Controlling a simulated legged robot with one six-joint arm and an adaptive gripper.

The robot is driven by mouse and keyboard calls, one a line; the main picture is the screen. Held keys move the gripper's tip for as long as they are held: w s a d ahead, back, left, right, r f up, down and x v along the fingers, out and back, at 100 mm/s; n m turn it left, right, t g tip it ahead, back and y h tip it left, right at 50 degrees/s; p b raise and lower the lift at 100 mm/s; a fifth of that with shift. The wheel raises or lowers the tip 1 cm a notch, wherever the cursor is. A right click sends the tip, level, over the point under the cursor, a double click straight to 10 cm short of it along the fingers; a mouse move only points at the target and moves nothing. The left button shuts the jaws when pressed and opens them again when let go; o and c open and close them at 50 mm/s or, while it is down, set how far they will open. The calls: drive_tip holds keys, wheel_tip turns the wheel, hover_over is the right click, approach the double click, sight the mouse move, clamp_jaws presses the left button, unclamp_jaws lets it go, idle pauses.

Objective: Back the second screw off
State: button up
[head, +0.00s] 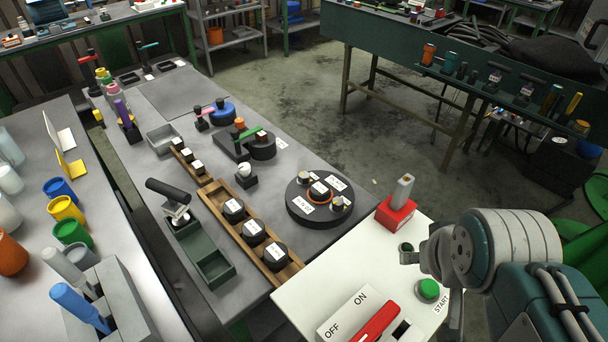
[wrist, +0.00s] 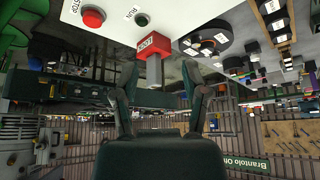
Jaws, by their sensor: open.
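A round black base (head: 297,209) sits on the grey bench, carrying white labels, an orange ring (head: 311,196) around a dark middle part, and two screw-like pieces with pale metal tops. One piece (head: 304,178) is at the upper left of the base, the other (head: 340,204) at the right. Which is the second screw I cannot tell. The base also shows, upside down, in the wrist view (wrist: 212,38). My gripper (head: 428,280) is over the white control panel, right of the base and apart from it. In the wrist view my gripper (wrist: 159,72) is open, with nothing held.
A red block with a grey post (head: 397,212) stands on the white panel between my gripper and the base. The panel has a green start button (head: 428,289) and a red on-off lever (head: 376,322). A wooden rack (head: 290,271) with black weights lies left of the base.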

drive_tip(key=shift+o, duration=1.4)
drive_tip(key=m+g, duration=0.1)
drive_tip(key=m, duration=0.1)
hover_over(303, 176)
drive_tip(key=s, duration=0.4)
wheel_tip(303, 176, down, 10)
drive_tip(key=f, duration=0.1)
drive_tip(key=shift+h, duration=0.4)
drive_tip(key=x, duration=1)
drive_tip(key=shift+a, duration=0.35)
